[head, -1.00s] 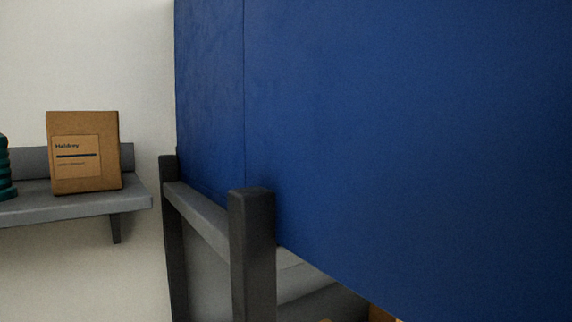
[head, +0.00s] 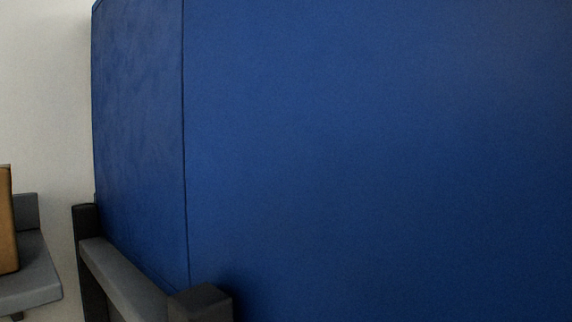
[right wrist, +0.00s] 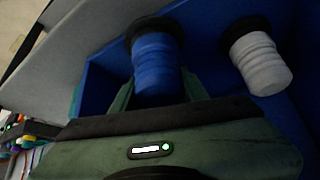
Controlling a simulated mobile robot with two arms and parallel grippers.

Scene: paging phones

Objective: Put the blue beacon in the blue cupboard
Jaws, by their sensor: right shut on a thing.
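The blue cupboard (head: 370,150) fills most of the head view as a plain blue face, with a narrower panel and a seam at its left. In the right wrist view, my right gripper (right wrist: 158,88) is shut on the blue beacon (right wrist: 156,68), a ribbed blue cylinder with a black end. Blue walls (right wrist: 98,88) show around and behind it, seemingly the cupboard's inside. I cannot tell whether the beacon touches any surface there. My left gripper is in neither view.
A white ribbed beacon (right wrist: 262,62) with a black end is right of the blue one, close by. A flat grey panel (right wrist: 95,45) lies at left. The head view shows a dark frame (head: 125,280) under the cupboard, a grey shelf (head: 30,280) and a cardboard box (head: 7,220).

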